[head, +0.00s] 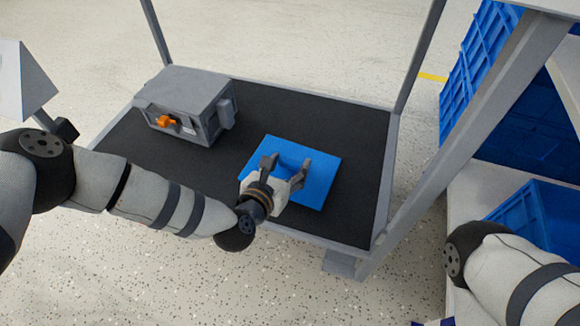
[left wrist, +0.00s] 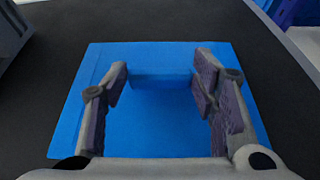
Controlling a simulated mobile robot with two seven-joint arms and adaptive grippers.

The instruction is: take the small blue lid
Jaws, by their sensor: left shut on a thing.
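The small blue lid (head: 322,172) is a flat, square blue plate lying on the dark cart top. In the left wrist view the lid (left wrist: 78,125) fills the middle, with a raised blue grip (left wrist: 163,78) standing up from it. My left gripper (head: 287,163) is above the lid, and its two fingers are on either side of the grip, shut on it. In the left wrist view the left gripper (left wrist: 162,85) hides part of the lid's sides. My right gripper is out of view; only part of my right arm shows at the lower right.
A grey box with an orange rotary switch (head: 167,121) stands at the cart's back left. The dark cart top (head: 355,125) is clear around the lid. Grey posts rise at the cart's corners. Blue crates (head: 535,215) are on a shelf at the right.

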